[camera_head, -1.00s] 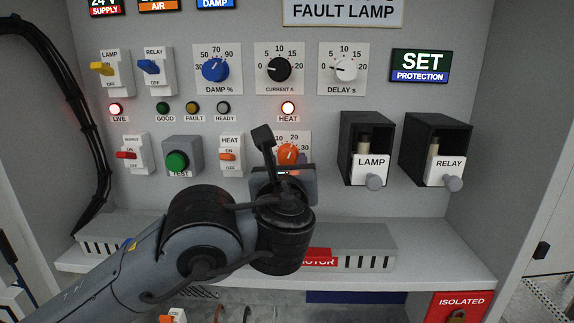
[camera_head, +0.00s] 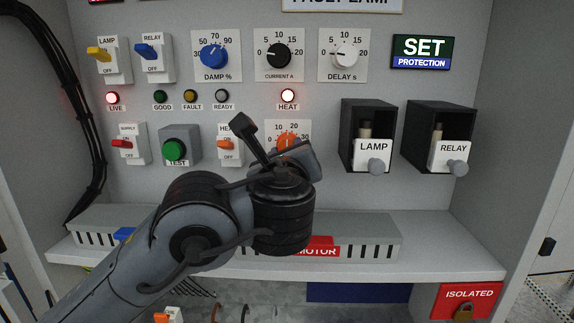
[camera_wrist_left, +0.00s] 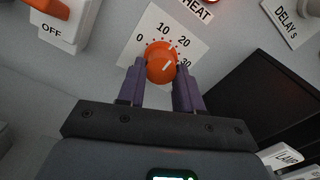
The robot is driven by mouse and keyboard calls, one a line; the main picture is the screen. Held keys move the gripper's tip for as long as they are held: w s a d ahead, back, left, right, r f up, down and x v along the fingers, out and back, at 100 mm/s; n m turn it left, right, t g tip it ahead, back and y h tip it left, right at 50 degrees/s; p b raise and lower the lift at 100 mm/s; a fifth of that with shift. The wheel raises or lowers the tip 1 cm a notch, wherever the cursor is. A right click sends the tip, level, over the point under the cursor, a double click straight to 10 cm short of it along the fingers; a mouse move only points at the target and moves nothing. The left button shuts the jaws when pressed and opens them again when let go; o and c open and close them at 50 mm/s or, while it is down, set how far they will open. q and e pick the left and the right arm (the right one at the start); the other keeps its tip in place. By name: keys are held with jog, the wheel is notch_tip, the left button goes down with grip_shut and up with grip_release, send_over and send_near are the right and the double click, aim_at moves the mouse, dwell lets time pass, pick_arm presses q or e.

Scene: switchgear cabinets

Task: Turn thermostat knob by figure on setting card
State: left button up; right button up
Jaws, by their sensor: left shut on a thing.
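The orange thermostat knob (camera_head: 288,140) sits on a white dial plate (camera_head: 303,130) below the lit HEAT lamp (camera_head: 288,95). My left gripper (camera_wrist_left: 161,68) is shut on the knob, one purple finger on each side, as the left wrist view shows. There the knob (camera_wrist_left: 158,52) has a white mark pointing to the upper right, roughly between 20 and 30 on the scale. In the head view my gripper body hides the lower part of the knob and dial. I cannot make out a setting card. My right gripper is not in view.
The HEAT switch (camera_head: 228,145) is close left of the knob, partly behind my arm. The black LAMP holder (camera_head: 352,130) protrudes to the right, with the RELAY holder (camera_head: 420,125) beyond. A ledge with a slotted grey duct (camera_head: 370,240) runs below.

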pick_arm(q)
jog(key=shift+d+r+n+b, duration=0.1)
jog(key=shift+n+b, duration=1.5)
jog(key=shift+n, duration=1.15)
jog(key=shift+d+r+n+b, duration=0.1)
jog(key=shift+n+b, duration=1.5)
jog(key=shift+n, duration=1.15)
jog(key=shift+a, duration=0.1)
jog(key=o, duration=1)
jog(key=shift+o, duration=0.2)
